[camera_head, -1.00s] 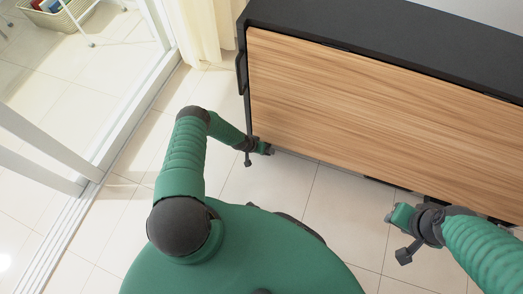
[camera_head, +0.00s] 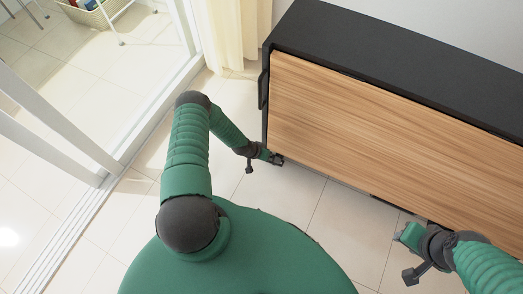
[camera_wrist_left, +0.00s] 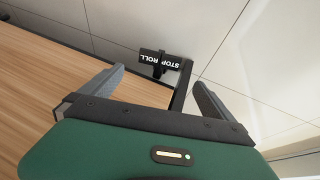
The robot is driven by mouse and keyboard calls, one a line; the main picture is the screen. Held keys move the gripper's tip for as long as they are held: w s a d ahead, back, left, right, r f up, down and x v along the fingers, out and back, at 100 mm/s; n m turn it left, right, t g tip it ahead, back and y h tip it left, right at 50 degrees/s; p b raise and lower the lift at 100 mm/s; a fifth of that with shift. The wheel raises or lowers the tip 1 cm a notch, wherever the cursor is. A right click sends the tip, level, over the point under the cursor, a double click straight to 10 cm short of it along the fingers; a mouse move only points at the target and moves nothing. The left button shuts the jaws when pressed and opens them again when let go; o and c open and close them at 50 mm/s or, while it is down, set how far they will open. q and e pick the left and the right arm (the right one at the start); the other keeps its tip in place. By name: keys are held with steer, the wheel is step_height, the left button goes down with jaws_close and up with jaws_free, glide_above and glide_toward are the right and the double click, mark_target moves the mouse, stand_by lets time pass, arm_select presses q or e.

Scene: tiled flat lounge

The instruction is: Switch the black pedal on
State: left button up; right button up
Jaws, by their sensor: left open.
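The black pedal (camera_wrist_left: 160,58) shows in the left wrist view, with white lettering that reads upside down as "STOP" and "ROLL". It sits by the dark leg at the end of the wood-fronted cabinet (camera_head: 390,120). My left gripper (camera_wrist_left: 158,76) is open, and the pedal appears between its two grey fingers, beyond their tips and apart from them. In the head view my left gripper (camera_head: 279,159) is low by the cabinet's near left corner, and the pedal cannot be made out there. My right gripper (camera_head: 408,236) is near the cabinet's lower edge; its fingers are not clear.
The cabinet's black top (camera_head: 400,60) runs along the wall. A cream curtain (camera_head: 240,35) hangs at its left end. A sliding glass door frame (camera_head: 150,115) stands at left, with a basket (camera_head: 100,14) beyond it. Tiled floor (camera_head: 345,215) is clear between my grippers.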

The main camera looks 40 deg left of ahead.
arm_select(q)
steer(key=p+v, duration=0.1)
steer(key=v, duration=0.4)
steer(key=shift+s+r+p, duration=0.2)
steer(key=shift+r+p, duration=0.05)
steer(key=shift+p, duration=0.05)
arm_select(e)
steer(key=v, duration=0.2)
steer(key=shift+w+r, duration=0.2)
steer(key=shift+r, duration=0.15)
